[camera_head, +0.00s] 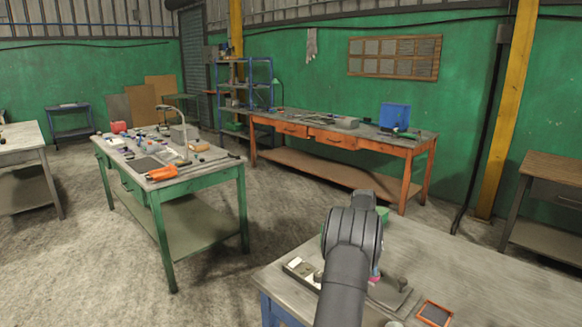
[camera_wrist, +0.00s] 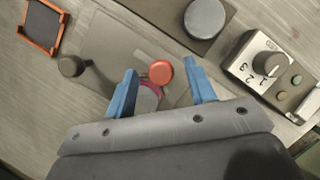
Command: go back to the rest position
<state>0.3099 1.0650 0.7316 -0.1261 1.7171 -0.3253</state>
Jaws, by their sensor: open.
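My gripper (camera_wrist: 160,92) shows in the wrist view with its two blue fingers spread apart. A round red-orange disc (camera_wrist: 160,72) lies between and beyond the fingertips. A pink-rimmed round thing (camera_wrist: 149,95) is partly hidden behind the gripper body, and I cannot tell whether it touches a finger. In the head view my dark arm reaches over the near workbench (camera_head: 490,275), and it hides the gripper.
On the near bench are an orange-framed tray (camera_head: 435,313), also in the wrist view (camera_wrist: 43,27), a dark knob (camera_wrist: 71,66), a grey disc (camera_wrist: 204,18) and a numbered dial box (camera_wrist: 265,68). A green bench (camera_head: 172,180) and an orange bench (camera_head: 340,143) stand farther back. The bench's right side is bare.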

